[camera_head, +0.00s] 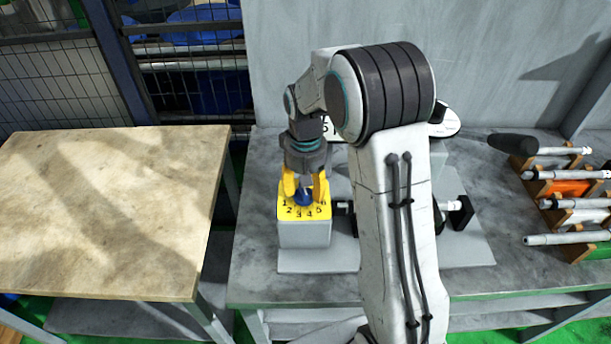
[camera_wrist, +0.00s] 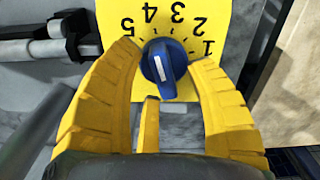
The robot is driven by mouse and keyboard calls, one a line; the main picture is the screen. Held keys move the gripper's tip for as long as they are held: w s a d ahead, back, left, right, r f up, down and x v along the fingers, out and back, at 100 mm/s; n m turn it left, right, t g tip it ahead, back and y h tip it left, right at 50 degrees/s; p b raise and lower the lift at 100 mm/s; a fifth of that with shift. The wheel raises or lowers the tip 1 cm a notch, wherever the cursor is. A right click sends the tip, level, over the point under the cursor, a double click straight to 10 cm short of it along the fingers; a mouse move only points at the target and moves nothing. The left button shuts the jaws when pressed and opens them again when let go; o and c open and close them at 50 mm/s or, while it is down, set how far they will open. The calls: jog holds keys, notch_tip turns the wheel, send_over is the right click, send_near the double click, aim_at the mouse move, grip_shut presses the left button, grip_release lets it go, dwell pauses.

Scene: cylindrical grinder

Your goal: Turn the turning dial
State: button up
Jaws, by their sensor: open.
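The turning dial is a blue knob with a white mark (camera_wrist: 162,66) on a yellow plate with black numbers (camera_wrist: 203,14). In the head view the blue dial (camera_head: 303,198) sits on top of a light grey box (camera_head: 304,235), with the yellow plate (camera_head: 290,213) around it. My gripper (camera_head: 305,190) points down at the dial from above. In the wrist view its yellow fingers (camera_wrist: 167,70) are open, one on each side of the knob, with small gaps. The white mark runs nearly upright in that view, tilted slightly left at the top. Whether a finger touches the knob is unclear.
The grinder base plate (camera_head: 290,263) rests on a grey bench (camera_head: 255,280). A wooden table (camera_head: 110,210) stands to the left, with a gap between. A rack with several spindles (camera_head: 570,190) is at the right. A grey wall (camera_head: 480,60) stands behind.

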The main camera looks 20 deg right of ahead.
notch_tip(320, 180, up, 12)
jog(key=shift+f, duration=0.15)
dwell(0.4)
dwell(0.4)
jog(key=f, duration=0.2)
jog(key=s+f, duration=0.1)
jog(key=f, duration=0.1)
jog(key=s, duration=0.1)
jog(key=s+f, duration=0.1)
jog(key=s, duration=0.3)
jog(key=shift+f, duration=0.3)
jog(key=s+r+t, duration=0.2)
jog(key=s+r, duration=0.1)
jog(key=s, duration=0.5)
jog(key=s+r+t, duration=0.2)
jog(key=s+r, duration=0.1)
jog(key=s, duration=0.5)
jog(key=shift+s+a+n, duration=0.15)
jog(key=shift+n, duration=0.15)
